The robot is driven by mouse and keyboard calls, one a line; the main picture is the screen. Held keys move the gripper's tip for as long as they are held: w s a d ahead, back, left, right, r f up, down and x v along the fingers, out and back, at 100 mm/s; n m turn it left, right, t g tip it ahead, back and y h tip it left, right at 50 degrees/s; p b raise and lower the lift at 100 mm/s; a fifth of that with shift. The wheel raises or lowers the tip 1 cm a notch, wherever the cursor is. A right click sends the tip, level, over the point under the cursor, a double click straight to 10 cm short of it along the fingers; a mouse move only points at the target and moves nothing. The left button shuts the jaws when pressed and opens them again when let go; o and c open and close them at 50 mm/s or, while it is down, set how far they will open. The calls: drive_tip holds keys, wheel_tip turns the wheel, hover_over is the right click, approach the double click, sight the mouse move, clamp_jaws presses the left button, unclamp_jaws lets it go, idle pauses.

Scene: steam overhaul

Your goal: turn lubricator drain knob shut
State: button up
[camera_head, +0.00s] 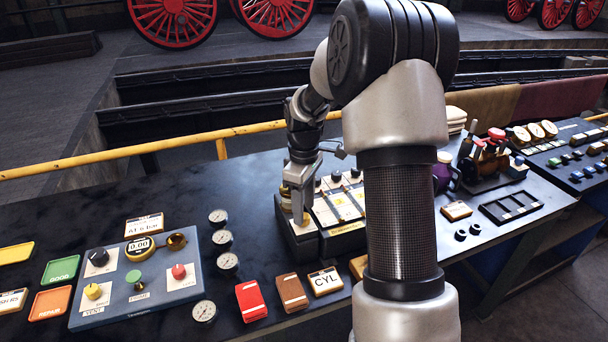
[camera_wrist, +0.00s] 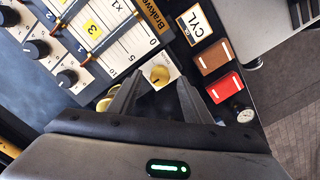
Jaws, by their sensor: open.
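The lubricator (camera_head: 345,240) is a dark box with black knobs on top and sight gauges with yellow markers on its white face. Its face also shows in the wrist view (camera_wrist: 112,45), with three black knobs at the left. A brass-yellow knob (camera_wrist: 159,75) on a pale plate sits by the gauges and looks like the drain knob. A round brass part (camera_wrist: 104,104) is partly hidden by a finger. My gripper (camera_head: 299,212) points down over the lubricator's left end. In the wrist view my gripper (camera_wrist: 152,90) is open and empty, the yellow knob just beyond its fingertips. Contact cannot be told.
Red (camera_head: 251,300) and brown (camera_head: 291,292) blocks and a CYL card (camera_head: 325,281) lie in front of the lubricator. Several round gauges (camera_head: 223,238) stand to its left, beside a blue control panel (camera_head: 135,280). A yellow rail (camera_head: 190,142) runs behind the bench.

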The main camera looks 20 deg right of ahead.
wheel_tip(320, 180, up, 15)
drive_tip(key=shift+r, duration=0.2)
idle(0.4)
drive_tip(key=s+a+r+m+t+p, duration=0.1)
drive_tip(key=s+a+r+m, duration=0.1)
drive_tip(key=s+a+r, duration=0.3)
drive_tip(key=s+a+r+m+t+p, duration=0.1)
drive_tip(key=s+r+m+t, duration=0.15)
drive_tip(key=s, duration=0.55)
drive_tip(key=s+a+f+m+t, duration=0.1)
drive_tip(key=s+a+m+t, duration=0.1)
drive_tip(key=s, duration=1)
drive_tip(key=a+m, duration=0.1)
drive_tip(key=m, duration=0.1)
drive_tip(key=shift+a+f+m, duration=0.15)
drive_tip(key=shift+f+m, duration=0.2)
